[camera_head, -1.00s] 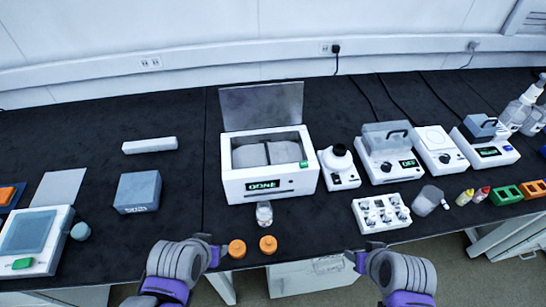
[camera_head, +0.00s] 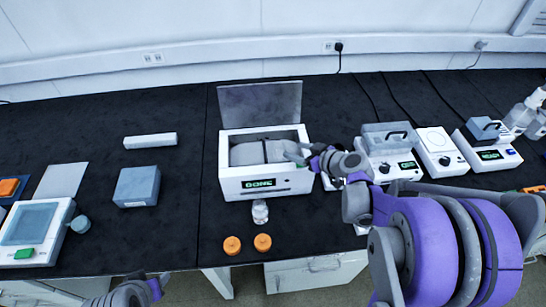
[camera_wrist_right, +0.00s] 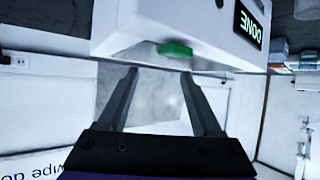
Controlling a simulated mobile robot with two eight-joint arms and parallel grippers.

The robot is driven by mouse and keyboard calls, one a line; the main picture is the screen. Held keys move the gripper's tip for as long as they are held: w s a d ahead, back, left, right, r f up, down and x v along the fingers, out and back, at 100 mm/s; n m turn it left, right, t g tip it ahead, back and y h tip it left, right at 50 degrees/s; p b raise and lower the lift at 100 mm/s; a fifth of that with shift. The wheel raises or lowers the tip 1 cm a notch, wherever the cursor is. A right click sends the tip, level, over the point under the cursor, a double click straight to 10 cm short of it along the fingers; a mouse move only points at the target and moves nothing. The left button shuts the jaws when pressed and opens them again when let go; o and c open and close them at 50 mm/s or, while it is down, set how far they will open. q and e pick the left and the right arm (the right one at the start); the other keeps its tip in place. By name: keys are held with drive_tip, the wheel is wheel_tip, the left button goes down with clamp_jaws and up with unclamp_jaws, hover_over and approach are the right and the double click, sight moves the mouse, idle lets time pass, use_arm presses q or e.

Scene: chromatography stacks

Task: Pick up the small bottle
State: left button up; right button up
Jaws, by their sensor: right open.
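The small bottle (camera_head: 260,212) is clear with a pale top. It stands upright on the black bench, just in front of the white machine (camera_head: 240,186) whose display reads DONE. My right gripper (camera_head: 300,152) is at the right side of that machine, by its upper right corner, well above and right of the bottle. In the right wrist view its two fingers (camera_wrist_right: 160,80) are apart with nothing between them, and the machine's green button (camera_wrist_right: 175,49) is just beyond the tips. The bottle does not show there. My left gripper (camera_head: 150,284) is at the bottom edge, partly cut off.
Two orange caps (camera_head: 247,244) lie in front of the bottle near the bench's front edge. The machine's lid (camera_head: 260,106) stands open. A blue-grey box (camera_head: 137,187) is to the left. My right arm hides much of the right side of the bench.

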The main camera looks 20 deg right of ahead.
sight(281, 148)
drive_tip(key=x, duration=0.7)
drive_tip(key=shift+w+a+f, duration=0.2)
drive_tip(key=shift+f, duration=0.2)
clamp_jaws()
